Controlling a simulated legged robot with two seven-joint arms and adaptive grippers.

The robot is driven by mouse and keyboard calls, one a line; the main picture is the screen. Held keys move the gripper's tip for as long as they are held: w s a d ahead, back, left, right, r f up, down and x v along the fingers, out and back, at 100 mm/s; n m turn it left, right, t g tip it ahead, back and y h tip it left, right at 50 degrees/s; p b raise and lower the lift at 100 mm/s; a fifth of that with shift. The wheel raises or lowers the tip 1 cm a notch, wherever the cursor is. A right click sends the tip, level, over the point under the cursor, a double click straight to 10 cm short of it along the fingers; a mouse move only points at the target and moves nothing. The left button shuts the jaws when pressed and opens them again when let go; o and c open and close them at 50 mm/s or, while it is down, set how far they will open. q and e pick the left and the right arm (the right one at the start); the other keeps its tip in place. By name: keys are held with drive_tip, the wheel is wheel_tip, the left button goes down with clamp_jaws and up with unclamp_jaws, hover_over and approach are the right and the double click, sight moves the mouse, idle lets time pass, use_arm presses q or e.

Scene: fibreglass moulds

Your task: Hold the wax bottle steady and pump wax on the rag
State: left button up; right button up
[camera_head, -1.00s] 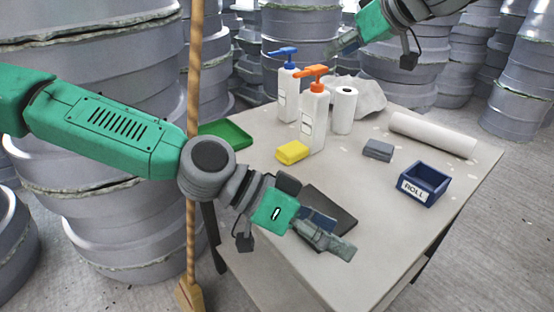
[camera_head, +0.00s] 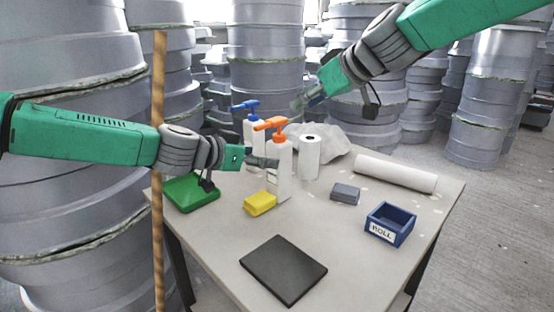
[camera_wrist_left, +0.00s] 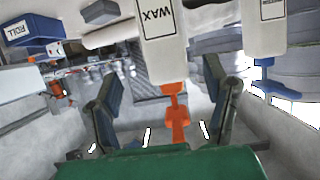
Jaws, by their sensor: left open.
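The wax bottle (camera_head: 285,170), white with an orange pump head, stands upright on the table; its WAX label shows in the left wrist view (camera_wrist_left: 163,35). My left gripper (camera_head: 264,162) is open beside the bottle's upper part. In the left wrist view the bottle's neck and orange pump (camera_wrist_left: 176,115) lie between the spread fingers, with gaps on both sides. My right gripper (camera_head: 305,97) hangs above and right of the orange pump; its finger opening is unclear. A crumpled white cloth (camera_head: 330,143), possibly the rag, lies at the back of the table.
A blue-pump bottle (camera_head: 253,131) stands close behind the wax bottle. Nearby are a yellow block (camera_head: 259,204), green tray (camera_head: 192,193), upright paper roll (camera_head: 309,160), grey block (camera_head: 345,192), blue ROLL box (camera_head: 390,224), white roll (camera_head: 395,172) and black pad (camera_head: 283,268).

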sight(286, 159)
use_arm(q)
drive_tip(key=x, duration=1)
drive_tip(key=shift+w+d+f, duration=0.1)
drive_tip(key=shift+w+f, duration=0.05)
drive_tip(key=shift+w, duration=0.25)
drive_tip(key=shift+d, duration=0.25)
drive_tip(key=shift+a, duration=0.4)
drive_tip(key=c, duration=0.3)
drive_tip(key=shift+a, duration=0.4)
drive_tip(key=c, duration=1.1)
drive_tip(key=shift+d, duration=0.65)
use_arm(e)
drive_tip(key=shift+a, duration=0.2)
use_arm(q)
drive_tip(key=shift+a, duration=0.1)
use_arm(e)
drive_tip(key=shift+a, duration=0.15)
